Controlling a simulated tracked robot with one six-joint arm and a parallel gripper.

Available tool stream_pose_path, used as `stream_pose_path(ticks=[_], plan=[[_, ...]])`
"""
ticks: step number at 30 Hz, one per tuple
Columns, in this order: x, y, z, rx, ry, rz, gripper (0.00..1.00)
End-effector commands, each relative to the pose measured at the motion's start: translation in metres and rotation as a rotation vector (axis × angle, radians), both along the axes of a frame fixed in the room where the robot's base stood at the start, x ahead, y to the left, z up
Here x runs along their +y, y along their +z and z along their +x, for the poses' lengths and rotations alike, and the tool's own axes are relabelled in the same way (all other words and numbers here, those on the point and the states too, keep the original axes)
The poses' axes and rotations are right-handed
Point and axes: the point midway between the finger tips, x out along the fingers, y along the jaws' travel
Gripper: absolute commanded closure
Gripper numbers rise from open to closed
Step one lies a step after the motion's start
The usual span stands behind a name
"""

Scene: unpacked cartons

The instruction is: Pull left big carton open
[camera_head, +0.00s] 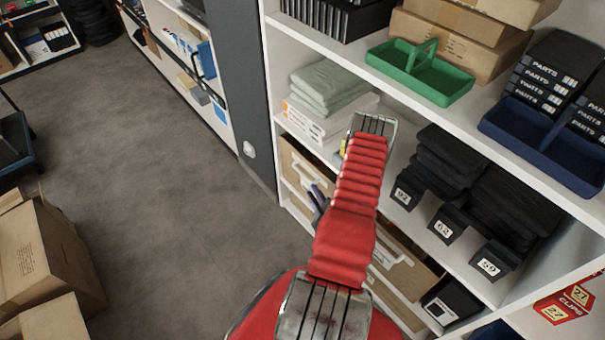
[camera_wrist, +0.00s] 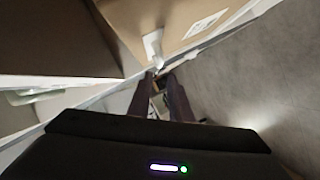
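The left big carton (camera_head: 293,158) is a brown box low in the white shelf in the head view, with a white handle (camera_head: 306,181) on its front. My arm hides part of it. In the wrist view, a brown carton front (camera_wrist: 170,18) with a white handle (camera_wrist: 153,45) and a label is close ahead. My gripper (camera_wrist: 159,77) has its two dark fingers apart, with the tips just short of the handle; I cannot tell if they touch it. In the head view my gripper (camera_head: 317,196) shows only partly beside the handle.
Another brown carton (camera_head: 421,278) with a white handle is to the right, partly behind my arm. Cartons (camera_head: 45,250) stand on the floor at left. The grey floor between is clear.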

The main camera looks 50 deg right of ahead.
Motion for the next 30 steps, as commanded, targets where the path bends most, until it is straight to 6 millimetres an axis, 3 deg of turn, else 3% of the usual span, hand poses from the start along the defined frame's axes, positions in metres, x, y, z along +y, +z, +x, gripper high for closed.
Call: stream_pose_path(ticks=[21, 30], plan=[[-0.053, -0.022, 0.088, -0.002, 0.004, -0.001, 0.81], [-0.066, -0.028, 0.108, -0.002, 0.001, 0.001, 0.81]])
